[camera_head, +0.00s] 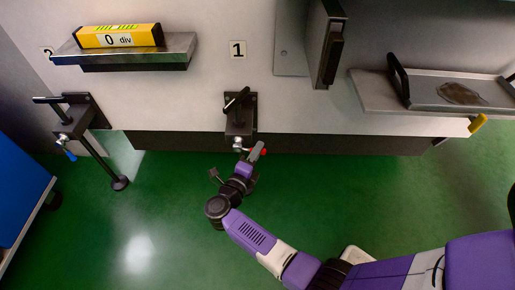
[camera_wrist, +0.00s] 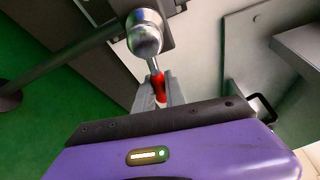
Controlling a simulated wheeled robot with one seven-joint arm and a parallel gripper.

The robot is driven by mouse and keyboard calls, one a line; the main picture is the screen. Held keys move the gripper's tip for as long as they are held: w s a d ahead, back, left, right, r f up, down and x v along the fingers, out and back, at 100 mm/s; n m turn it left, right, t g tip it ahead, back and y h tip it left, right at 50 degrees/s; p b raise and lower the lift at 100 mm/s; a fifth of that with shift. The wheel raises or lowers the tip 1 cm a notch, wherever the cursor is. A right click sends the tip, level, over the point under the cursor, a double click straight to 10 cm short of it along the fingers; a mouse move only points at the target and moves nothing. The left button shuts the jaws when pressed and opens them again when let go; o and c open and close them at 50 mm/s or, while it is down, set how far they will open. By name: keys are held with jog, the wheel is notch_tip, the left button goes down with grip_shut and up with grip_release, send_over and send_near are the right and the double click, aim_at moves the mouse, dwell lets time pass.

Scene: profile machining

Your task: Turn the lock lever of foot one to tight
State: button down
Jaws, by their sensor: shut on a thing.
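Foot one (camera_head: 239,122) is a dark bracket with a black handle on the machine's front, below the label "1" (camera_head: 237,50). Its lock lever has a red grip (camera_head: 264,152) beside a silver hub (camera_head: 237,146). My gripper (camera_head: 256,152) is at this lever, low in front of the machine. In the wrist view the red lever (camera_wrist: 158,84) runs from the round silver hub (camera_wrist: 145,36) down between the grey fingers of my gripper (camera_wrist: 158,92). The fingers are shut on the red lever; its lower end is partly hidden.
At left, another foot (camera_head: 72,120) has a blue lever (camera_head: 68,152) and a leg reaching the green floor. A yellow level (camera_head: 118,36) reading "0 div" lies on a metal ledge. A tray (camera_head: 465,92) sits at right. A blue cabinet (camera_head: 18,195) stands far left.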

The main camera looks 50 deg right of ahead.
jog(key=w+a+f+m+t+y+p, duration=0.2)
jog(key=w+a+f+m+t+y, duration=0.1)
jog(key=m, duration=0.8)
jog(key=shift+w+a+f+m+t+y, duration=0.3)
jog(key=shift+w+a+f+m+y, duration=0.15)
jog(key=shift+w+f+y, duration=0.85)
jog(key=shift+s+a+r, duration=0.1)
jog(key=shift+s, duration=0.1)
jog(key=c, duration=1.4)
grip_release()
jog(key=p+v, duration=0.3)
jog(key=v, duration=0.4)
jog(key=shift+s+a+r, duration=0.2)
jog(key=shift+s+r, duration=0.05)
